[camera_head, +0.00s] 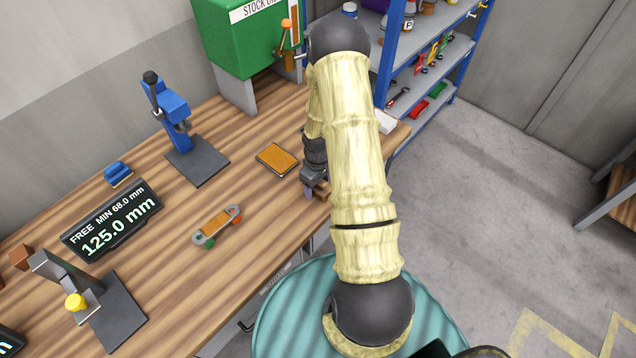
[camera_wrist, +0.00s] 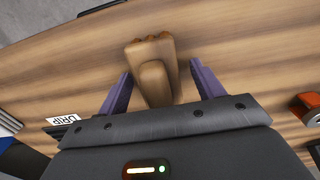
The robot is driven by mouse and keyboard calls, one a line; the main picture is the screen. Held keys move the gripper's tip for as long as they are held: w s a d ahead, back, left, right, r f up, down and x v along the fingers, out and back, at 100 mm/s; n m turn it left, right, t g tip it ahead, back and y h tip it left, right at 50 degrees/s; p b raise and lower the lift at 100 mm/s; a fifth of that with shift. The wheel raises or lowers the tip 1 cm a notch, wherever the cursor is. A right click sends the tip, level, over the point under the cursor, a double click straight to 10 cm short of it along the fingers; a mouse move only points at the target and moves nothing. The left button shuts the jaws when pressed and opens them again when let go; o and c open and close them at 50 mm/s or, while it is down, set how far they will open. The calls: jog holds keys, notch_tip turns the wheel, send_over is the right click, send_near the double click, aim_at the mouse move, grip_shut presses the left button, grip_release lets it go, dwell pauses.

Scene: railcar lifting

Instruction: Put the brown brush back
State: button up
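A brown, blocky piece with a raised rounded back, which looks like the brown brush (camera_wrist: 152,62), lies on the wooden bench in the wrist view. My gripper (camera_wrist: 161,70) is open, with one purple finger on each side of it. Narrow strips of bench show between the fingers and the brush, so it is not clamped. In the head view my gripper (camera_head: 315,190) is low over the bench's right edge. My arm mostly hides the brush there.
An orange-topped tray (camera_head: 277,159), a small wheeled board (camera_head: 217,226), a blue press (camera_head: 175,110) and a display (camera_head: 112,220) stand on the bench (camera_head: 180,275). A blue brush-like piece (camera_head: 117,173) lies behind. A blue shelf (camera_head: 430,70) stands right.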

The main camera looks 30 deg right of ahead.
notch_tip(320, 180, up, 12)
jog(key=b, duration=0.3)
jog(key=shift+r, duration=0.15)
dwell(0.5)
dwell(0.4)
jog(key=s+a+r+m+t, duration=0.2)
jog(key=s+a+r+m, duration=0.2)
jog(key=s+a+r, duration=0.7)
jog(key=s+a, duration=0.1)
jog(key=a, duration=0.1)
jog(key=shift+s+a+r+t, duration=0.2)
jog(key=shift+a+r+t, duration=0.1)
jog(key=shift+r, duration=0.05)
dwell(0.6)
